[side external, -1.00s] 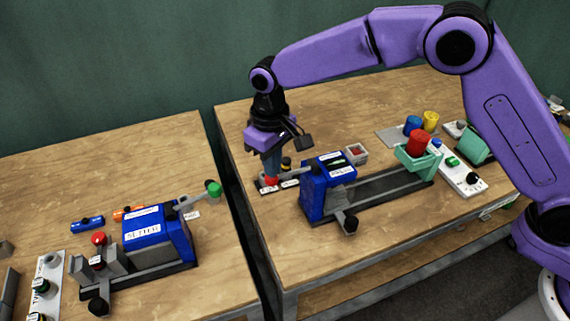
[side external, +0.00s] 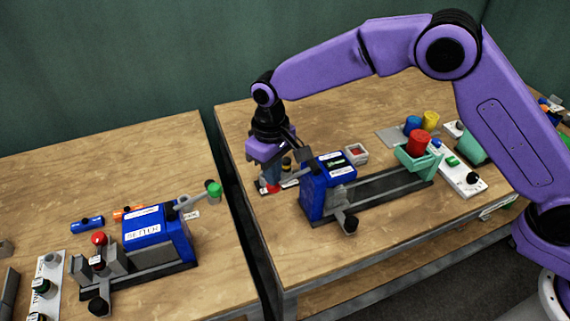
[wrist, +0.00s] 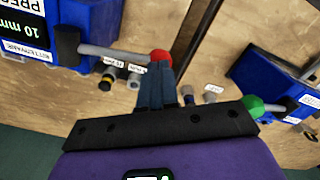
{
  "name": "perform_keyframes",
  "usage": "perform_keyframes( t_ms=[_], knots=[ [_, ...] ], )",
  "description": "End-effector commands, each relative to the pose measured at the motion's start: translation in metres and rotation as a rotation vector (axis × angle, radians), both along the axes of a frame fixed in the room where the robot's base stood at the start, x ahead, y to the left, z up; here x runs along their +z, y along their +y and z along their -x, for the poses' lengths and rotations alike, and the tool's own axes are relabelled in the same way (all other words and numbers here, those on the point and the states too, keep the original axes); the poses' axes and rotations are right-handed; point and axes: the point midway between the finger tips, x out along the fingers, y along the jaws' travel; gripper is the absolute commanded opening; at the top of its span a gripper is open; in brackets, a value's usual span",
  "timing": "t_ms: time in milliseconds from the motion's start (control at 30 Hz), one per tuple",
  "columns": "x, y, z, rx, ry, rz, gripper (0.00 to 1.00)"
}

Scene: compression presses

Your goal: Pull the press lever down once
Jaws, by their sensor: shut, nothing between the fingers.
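The blue press (side external: 328,186) stands on the right-hand table. In the wrist view its grey lever (wrist: 112,52) reaches from the press body (wrist: 80,28) to a red knob (wrist: 160,56). In the side view the red knob (side external: 269,188) sits low, close to the tabletop, and is partly hidden by the fingers. My gripper (side external: 268,178) points down just above the knob, with its fingers together and nothing between them. In the wrist view the fingertips (wrist: 157,70) appear to meet the knob.
A second blue press (side external: 157,235) with a green-knobbed lever (side external: 213,189) stands on the left table, across a gap. Small dark and grey cylinders (wrist: 120,77) lie near the lever. A green holder (side external: 420,160) carries a red cylinder (side external: 418,143). A control box (side external: 460,172) is at right.

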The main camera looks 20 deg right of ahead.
Motion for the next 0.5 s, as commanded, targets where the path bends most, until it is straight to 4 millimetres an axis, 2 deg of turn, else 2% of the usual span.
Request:
perform_keyframes(
  t_ms=[500],
  knots=[
    [-0.0001, 0.0006, 0.0002, 0.001, 0.0, -0.001, 0.0]
  ],
)
